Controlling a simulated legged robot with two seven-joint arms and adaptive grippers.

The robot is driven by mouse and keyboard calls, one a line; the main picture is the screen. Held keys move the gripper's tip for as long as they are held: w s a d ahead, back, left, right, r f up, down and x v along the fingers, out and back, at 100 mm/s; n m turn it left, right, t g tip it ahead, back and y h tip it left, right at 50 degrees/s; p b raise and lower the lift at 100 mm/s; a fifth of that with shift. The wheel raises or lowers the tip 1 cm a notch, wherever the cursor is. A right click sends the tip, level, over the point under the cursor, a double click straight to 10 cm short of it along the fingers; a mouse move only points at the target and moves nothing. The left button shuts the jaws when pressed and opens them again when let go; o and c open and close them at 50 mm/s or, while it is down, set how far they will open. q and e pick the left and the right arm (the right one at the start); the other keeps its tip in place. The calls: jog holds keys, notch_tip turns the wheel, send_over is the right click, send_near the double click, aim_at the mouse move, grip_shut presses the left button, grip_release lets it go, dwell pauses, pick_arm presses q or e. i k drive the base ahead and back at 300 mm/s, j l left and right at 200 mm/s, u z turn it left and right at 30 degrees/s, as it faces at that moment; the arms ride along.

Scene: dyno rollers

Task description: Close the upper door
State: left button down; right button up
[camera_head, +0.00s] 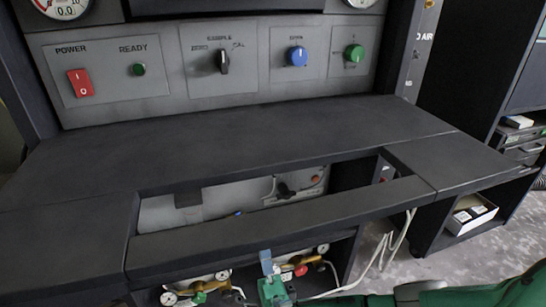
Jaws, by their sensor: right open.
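The dark console (250,145) fills the middle of the head view, with a flat top and a long rectangular opening near its front bar (290,225). No part shows clearly as the upper door, and I cannot tell whether it is open or shut. My right gripper (270,278) is low in the view, in front of the console and below the front bar. It is open, with its fingers partly hard to make out and nothing seen between them. My green right arm (480,293) runs along the bottom right edge. My left gripper is not in view.
A grey panel above the ledge carries a red switch (80,82), a blue knob (297,56) and a green knob (354,53). Brass regulators (210,285) with gauges sit below the front bar. A white cable (398,240) hangs at right. A dark shelf holds a white box (470,213).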

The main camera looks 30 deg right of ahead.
aim_at(69, 214)
jog(key=k, duration=1)
